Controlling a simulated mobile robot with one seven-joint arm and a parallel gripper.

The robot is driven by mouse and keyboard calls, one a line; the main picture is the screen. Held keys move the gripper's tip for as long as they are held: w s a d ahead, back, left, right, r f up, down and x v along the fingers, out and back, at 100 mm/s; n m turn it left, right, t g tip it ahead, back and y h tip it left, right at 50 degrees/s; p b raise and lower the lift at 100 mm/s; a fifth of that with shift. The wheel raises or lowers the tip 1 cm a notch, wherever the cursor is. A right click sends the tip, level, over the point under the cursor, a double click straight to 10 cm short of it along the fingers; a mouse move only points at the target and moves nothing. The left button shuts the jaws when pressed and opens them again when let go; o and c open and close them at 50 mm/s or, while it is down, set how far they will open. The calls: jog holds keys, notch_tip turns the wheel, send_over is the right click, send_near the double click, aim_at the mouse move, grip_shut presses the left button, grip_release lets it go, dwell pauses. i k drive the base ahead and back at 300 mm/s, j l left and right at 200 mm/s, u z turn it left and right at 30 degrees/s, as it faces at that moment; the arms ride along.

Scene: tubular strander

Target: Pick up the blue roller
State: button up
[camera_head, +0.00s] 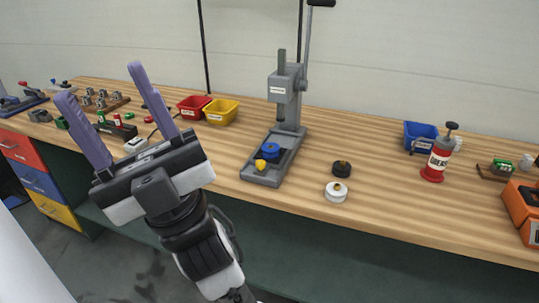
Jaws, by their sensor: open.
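The blue roller (266,151) appears to be the round blue piece on the grey base of the lever press (290,100), near the middle of the bench. A small yellow piece (260,165) sits at its front left. My gripper (101,82) is at the left of the view, with its two purple fingers spread wide and nothing between them. It points up and away, to the left of the press and apart from the blue roller.
A black roller (341,169) and a white roller (336,191) lie on the bench right of the press. Red (193,107) and yellow (221,111) bins stand behind left. A red grease bottle (437,160) and blue bin (419,136) stand right. Bench between is clear.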

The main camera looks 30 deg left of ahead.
aim_at(267, 153)
jog(key=i+l, duration=0.1)
jog(key=i, duration=0.2)
jog(key=i+l, duration=0.1)
jog(key=i, duration=0.2)
jog(key=i+l+u, duration=0.1)
jog(key=i+u, duration=0.15)
jog(key=u, duration=0.15)
jog(key=i+l+u, duration=0.15)
jog(key=u, duration=0.25)
jog(key=i+u, duration=0.4)
jog(key=i, duration=0.15)
